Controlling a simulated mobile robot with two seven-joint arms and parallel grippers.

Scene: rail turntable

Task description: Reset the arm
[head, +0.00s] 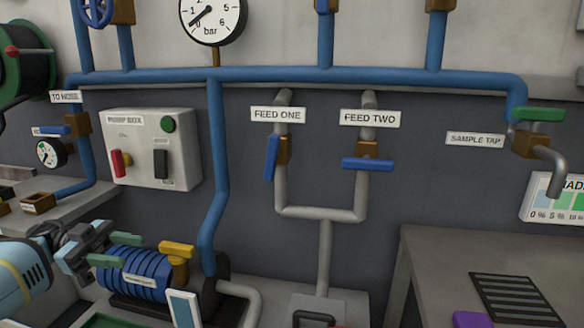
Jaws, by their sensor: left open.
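My left arm comes in from the lower left, and its left gripper (104,246) is open. Its fingers point right, in front of the left end of the blue ribbed pump (148,272); I cannot tell whether they touch it. Nothing shows between the fingers. A yellow lever (177,250) stands on top of the pump, right of the gripper. My right gripper is not in view.
A pump box (150,150) with switches hangs on the wall above. The feed one lever (271,157) is near upright; the feed two lever (367,164) lies level. A sample tap (540,142) overhangs the grey bench (430,262) at right.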

